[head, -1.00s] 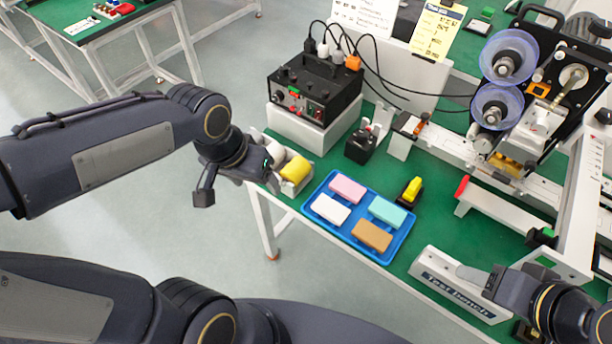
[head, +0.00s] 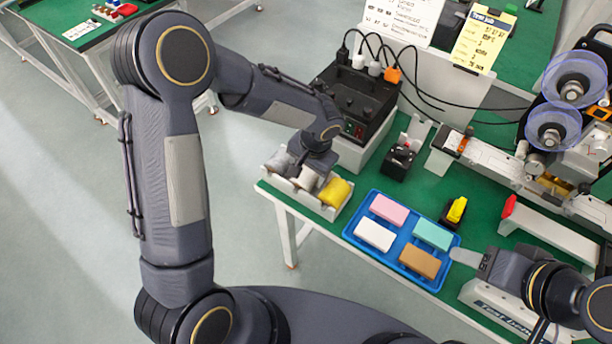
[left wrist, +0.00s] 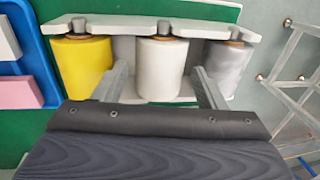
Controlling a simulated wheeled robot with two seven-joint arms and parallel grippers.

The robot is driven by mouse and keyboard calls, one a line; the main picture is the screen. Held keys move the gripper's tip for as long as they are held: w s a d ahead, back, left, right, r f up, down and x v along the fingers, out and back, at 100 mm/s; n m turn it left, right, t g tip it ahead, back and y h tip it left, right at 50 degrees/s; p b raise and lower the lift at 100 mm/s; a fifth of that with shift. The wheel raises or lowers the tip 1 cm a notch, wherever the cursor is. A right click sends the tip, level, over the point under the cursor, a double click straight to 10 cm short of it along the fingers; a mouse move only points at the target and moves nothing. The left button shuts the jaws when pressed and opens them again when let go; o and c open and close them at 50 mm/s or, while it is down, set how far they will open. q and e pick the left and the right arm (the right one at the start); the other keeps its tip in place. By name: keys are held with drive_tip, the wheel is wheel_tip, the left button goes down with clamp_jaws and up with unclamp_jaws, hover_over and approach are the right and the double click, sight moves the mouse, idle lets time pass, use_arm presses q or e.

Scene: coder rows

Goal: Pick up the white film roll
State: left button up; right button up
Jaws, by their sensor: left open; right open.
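The white film roll (head: 307,179) sits in a white holder (head: 328,213) at the green table's left corner. A yellow roll (head: 336,191) and a grey roll (head: 279,160) are on either side of it. In the left wrist view the white roll (left wrist: 162,70) lies between the two fingers of my open left gripper (left wrist: 160,76), with a gap on each side. In the head view my left gripper (head: 308,170) is over the holder, its fingers mostly hidden. My right gripper (head: 466,257) is open and empty, beside the blue tray.
A blue tray (head: 352,233) with pink, white, teal and brown blocks lies right of the holder. A black control box (head: 358,95) with cables stands behind it. A small black device (head: 398,162) and a yellow-topped item (head: 456,210) are nearby. Open floor lies left of the table.

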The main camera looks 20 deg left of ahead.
use_arm(q)
drive_tip(key=shift+w+a+f, duration=0.1)
drive_tip(key=shift+f, duration=0.6)
drive_tip(key=shift+w+a+f, duration=0.1)
drive_tip(key=shift+f, duration=0.6)
drive_tip(key=c, duration=0.9)
drive_tip(key=shift+r, duration=0.2)
drive_tip(key=shift+r, duration=0.25)
wheel_tip(320, 180, up, 2)
drive_tip(key=shift+r, duration=0.1)
drive_tip(key=shift+s+d+r+p, duration=0.2)
drive_tip(key=shift+s+d+r, duration=1.45)
drive_tip(key=shift+r, duration=0.85)
drive_tip(key=shift+s+d+r+p, duration=0.2)
drive_tip(key=shift+s+d+r, duration=1.5)
drive_tip(key=shift+r, duration=0.8)
drive_tip(key=shift+s+d+r+p, duration=0.2)
drive_tip(key=shift+s+d+r, duration=1.45)
drive_tip(key=shift+r, duration=0.85)
